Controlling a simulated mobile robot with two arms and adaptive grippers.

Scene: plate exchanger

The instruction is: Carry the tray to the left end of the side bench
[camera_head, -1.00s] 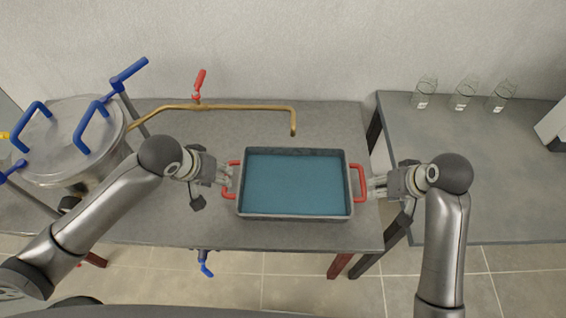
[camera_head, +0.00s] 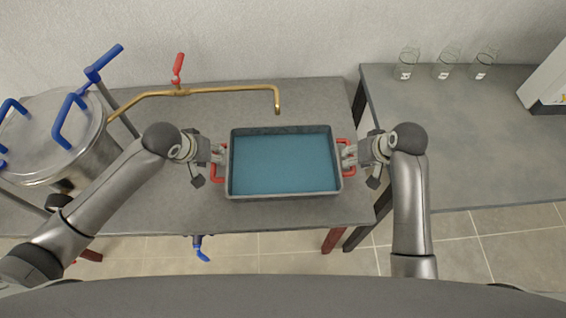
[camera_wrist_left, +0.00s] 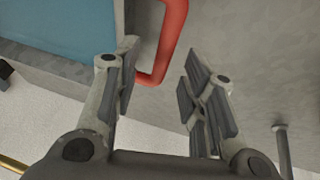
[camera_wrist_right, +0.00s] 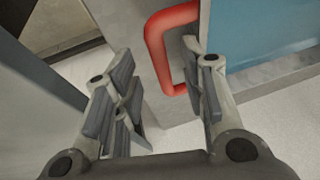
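The tray (camera_head: 284,196) is a grey rectangular pan with a blue inside and a red handle at each end. It sits on the left bench near its right end. My left gripper (camera_head: 219,154) is at the left handle (camera_head: 216,173); in the left wrist view its fingers (camera_wrist_left: 160,85) are apart, with the handle (camera_wrist_left: 165,50) at the gap. My right gripper (camera_head: 348,157) is at the right handle (camera_head: 352,168); in the right wrist view its fingers (camera_wrist_right: 165,100) are apart, with the handle (camera_wrist_right: 157,50) at the gap. The side bench (camera_head: 450,140) stands at the right.
Several glass beakers (camera_head: 444,66) stand at the back of the side bench, and a white device (camera_head: 548,80) is at its right. Its left end is clear. A brass pipe (camera_head: 225,90) runs behind the tray. A steel vessel (camera_head: 50,135) stands at the left. A gap separates the benches.

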